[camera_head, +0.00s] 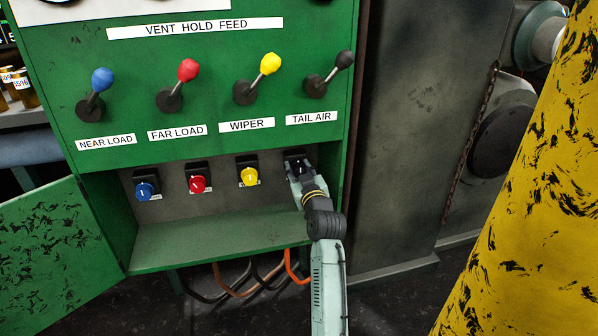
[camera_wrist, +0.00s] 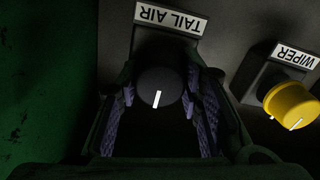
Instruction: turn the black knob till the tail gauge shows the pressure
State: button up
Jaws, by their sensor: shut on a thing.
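The black knob (camera_wrist: 160,88) sits under an upside-down TAIL AIR label (camera_wrist: 170,18) in the wrist view. Its white pointer line runs toward the bottom of that picture. My gripper (camera_wrist: 160,100) is around the knob, one finger on each side, and is shut on it. In the head view my gripper (camera_head: 298,168) reaches into the recess at the right end of the knob row and hides most of the black knob. Gauges show only as cut-off lower edges at the top of the head view; no needle or reading can be seen.
Blue (camera_head: 145,191), red (camera_head: 198,184) and yellow (camera_head: 248,177) knobs stand left of my gripper. Levers project from the green panel above, with the black-tipped TAIL AIR lever (camera_head: 343,62) nearest. An open green door (camera_head: 60,240) is at left, a yellow column (camera_head: 530,200) at right.

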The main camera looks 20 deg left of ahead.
jog(key=o, duration=1.2)
jog(key=shift+c, duration=0.2)
jog(key=shift+r, duration=0.1)
